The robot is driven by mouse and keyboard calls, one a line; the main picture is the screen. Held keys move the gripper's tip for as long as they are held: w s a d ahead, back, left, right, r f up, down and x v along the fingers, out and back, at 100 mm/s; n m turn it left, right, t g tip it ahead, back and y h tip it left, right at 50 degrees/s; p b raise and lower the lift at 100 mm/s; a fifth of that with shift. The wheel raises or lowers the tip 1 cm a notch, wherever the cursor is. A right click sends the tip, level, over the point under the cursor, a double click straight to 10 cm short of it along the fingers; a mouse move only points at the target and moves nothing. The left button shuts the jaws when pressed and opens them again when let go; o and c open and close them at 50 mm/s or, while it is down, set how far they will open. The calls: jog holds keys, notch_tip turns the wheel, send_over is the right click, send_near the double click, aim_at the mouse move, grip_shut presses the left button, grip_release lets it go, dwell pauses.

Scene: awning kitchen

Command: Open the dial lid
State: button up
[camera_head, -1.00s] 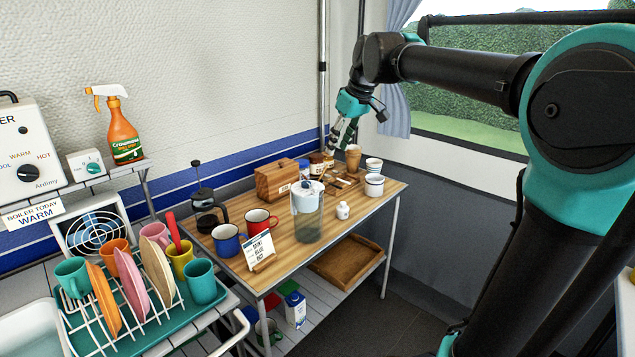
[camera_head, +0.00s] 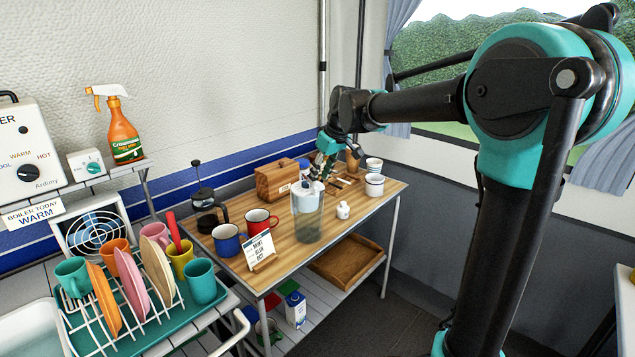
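A clear jug (camera_head: 308,222) with a white top part stands upright on the wooden table. Its pale lid (camera_head: 306,187) looks closed and has a small dark-blue detail; I take this for the dial lid. My gripper (camera_head: 318,174) points down just above and behind the lid, slightly right of its middle. The fingers are small and overlap the jars behind, so I cannot tell how far apart they are or whether they touch the lid.
A blue mug (camera_head: 227,243), a red mug (camera_head: 258,222) and a sign card (camera_head: 260,249) stand left of the jug. A wooden box (camera_head: 275,182) is behind it. A small white pot (camera_head: 343,210) and a white mug (camera_head: 374,185) stand to the right.

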aim_at(317, 188)
jog(key=shift+x, duration=1.55)
grip_shut()
